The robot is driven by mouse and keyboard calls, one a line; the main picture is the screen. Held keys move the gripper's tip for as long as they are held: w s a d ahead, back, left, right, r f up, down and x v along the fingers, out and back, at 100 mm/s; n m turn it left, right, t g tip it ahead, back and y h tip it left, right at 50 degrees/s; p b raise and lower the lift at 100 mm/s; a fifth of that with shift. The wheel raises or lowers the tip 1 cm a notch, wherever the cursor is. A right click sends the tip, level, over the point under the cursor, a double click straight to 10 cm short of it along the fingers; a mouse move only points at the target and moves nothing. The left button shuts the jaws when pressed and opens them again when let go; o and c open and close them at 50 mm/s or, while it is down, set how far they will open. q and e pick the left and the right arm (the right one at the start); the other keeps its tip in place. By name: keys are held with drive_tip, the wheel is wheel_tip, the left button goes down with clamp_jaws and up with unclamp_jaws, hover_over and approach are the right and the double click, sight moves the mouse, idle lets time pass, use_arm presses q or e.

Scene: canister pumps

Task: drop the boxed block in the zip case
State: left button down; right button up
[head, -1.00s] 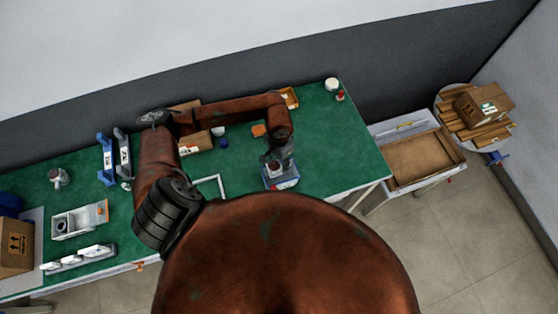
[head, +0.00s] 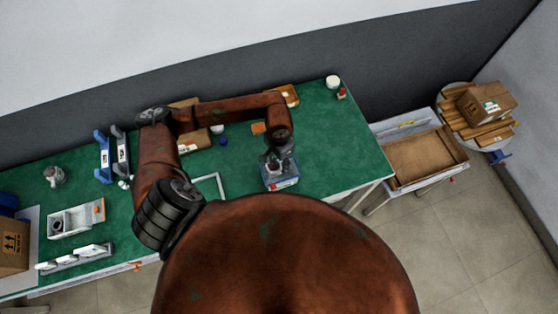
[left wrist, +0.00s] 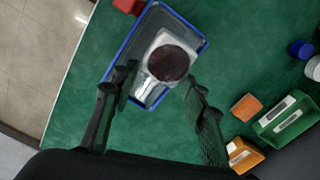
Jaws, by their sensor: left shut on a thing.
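The zip case (left wrist: 201,48), a grey tray-like case with a blue rim, lies on the green table below my left gripper. In the head view the case (head: 283,186) is near the table's front edge. My left gripper (left wrist: 160,82) is shut on the boxed block (left wrist: 160,43), a pale block with a dark red round face. The block overlaps the case in the left wrist view; whether it touches the case's floor, I cannot tell. In the head view my left gripper (head: 279,161) points down over the case and partly hides it. My right gripper is not in view.
An orange block (left wrist: 246,107), a green box (left wrist: 286,118) and a blue cap (left wrist: 300,49) stand to the right in the wrist view. A red item (left wrist: 128,6) is close to the case's corner. A white frame (head: 219,184) lies left of the case. Table right of it is clear.

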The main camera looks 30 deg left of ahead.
use_arm(q)
drive_tip(key=c, duration=1.1)
unclamp_jaws()
drive_tip(key=shift+r+p, duration=1.2)
drive_tip(key=shift+r, duration=3.8)
